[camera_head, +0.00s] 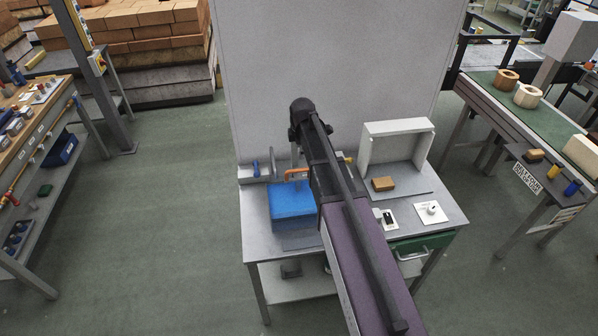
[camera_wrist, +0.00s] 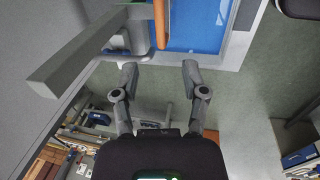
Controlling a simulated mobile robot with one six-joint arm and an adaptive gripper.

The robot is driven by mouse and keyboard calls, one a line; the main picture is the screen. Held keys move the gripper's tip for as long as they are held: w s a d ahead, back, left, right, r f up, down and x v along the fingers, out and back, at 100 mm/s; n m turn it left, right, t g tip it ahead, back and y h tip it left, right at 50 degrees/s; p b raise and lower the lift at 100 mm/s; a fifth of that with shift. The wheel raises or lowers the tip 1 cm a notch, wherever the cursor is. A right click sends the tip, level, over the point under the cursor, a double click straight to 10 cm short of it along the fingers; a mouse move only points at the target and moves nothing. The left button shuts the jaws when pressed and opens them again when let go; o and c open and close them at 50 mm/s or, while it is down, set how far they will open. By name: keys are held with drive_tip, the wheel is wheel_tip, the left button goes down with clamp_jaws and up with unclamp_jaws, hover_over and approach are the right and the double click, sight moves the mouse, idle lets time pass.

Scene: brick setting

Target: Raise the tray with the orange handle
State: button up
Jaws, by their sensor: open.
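The blue tray (camera_head: 290,207) sits at the left of a grey workbench, with its orange handle (camera_head: 297,172) above its back edge. My arm partly covers that area in the head view. In the wrist view the tray's blue surface (camera_wrist: 198,22) is at the top, and the orange handle (camera_wrist: 160,24) stands at its left edge. My gripper (camera_wrist: 160,70) is open and empty, its fingertips just short of the handle, which lines up with the gap between them. The gripper itself is not clear in the head view.
The workbench (camera_head: 258,248) also holds a white open-fronted frame (camera_head: 395,128), a brown brick (camera_head: 383,184) and two switch plates on the right. A grey panel (camera_head: 330,60) stands behind. A green drawer (camera_head: 420,243) is at the front.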

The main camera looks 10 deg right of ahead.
sight(299, 170)
drive_tip(key=shift+w+f+b, duration=0.35)
drive_tip(key=shift+f+b, duration=1.45)
drive_tip(key=shift+f, duration=0.1)
drive_tip(key=shift+w+f+b, duration=0.4)
drive_tip(key=shift+f+b, duration=1.45)
drive_tip(key=shift+f, duration=0.1)
drive_tip(key=shift+w+f+b, duration=0.35)
drive_tip(key=shift+f+b, duration=1.45)
drive_tip(key=shift+f, duration=0.1)
clamp_jaws()
